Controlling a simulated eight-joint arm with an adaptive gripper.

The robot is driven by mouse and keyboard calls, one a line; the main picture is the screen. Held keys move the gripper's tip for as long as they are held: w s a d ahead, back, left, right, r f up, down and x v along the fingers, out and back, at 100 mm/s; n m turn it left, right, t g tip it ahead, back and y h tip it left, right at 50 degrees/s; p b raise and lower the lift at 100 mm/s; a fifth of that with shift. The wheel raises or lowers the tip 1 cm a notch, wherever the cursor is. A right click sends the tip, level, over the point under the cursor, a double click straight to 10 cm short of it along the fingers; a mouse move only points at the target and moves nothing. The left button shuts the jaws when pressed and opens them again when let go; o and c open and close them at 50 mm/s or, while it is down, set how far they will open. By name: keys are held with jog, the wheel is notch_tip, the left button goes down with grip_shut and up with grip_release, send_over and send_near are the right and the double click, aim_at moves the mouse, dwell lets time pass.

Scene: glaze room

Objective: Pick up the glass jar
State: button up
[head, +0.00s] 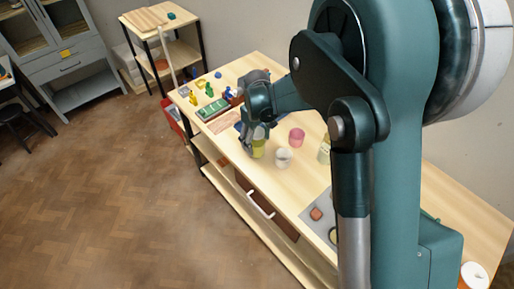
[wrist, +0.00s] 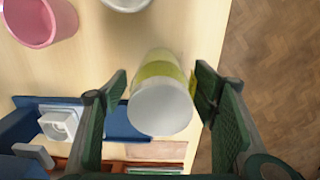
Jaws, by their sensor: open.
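A yellow-green jar with a pale, whitish round top (wrist: 160,108) stands between the two fingers of my gripper (wrist: 161,88) in the wrist view. I take it for the glass jar, though I cannot tell its material for sure. My gripper is open, with a finger on each side of the jar. The right finger is very close to it; I cannot tell if it touches. In the head view the jar's yellow-green body (head: 259,149) shows just below my gripper (head: 257,138), which hides its upper part.
A white cup (head: 283,157) and a pink cup (head: 297,136) stand near the jar on the wooden table. A yellowish bottle (head: 324,151) stands farther right. A blue item (wrist: 120,118) lies close to the left finger. The table's edge is close by, with open floor beyond.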

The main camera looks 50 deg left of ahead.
aim_at(257, 132)
jog(key=c, duration=1.4)
jog(key=shift+r, duration=5)
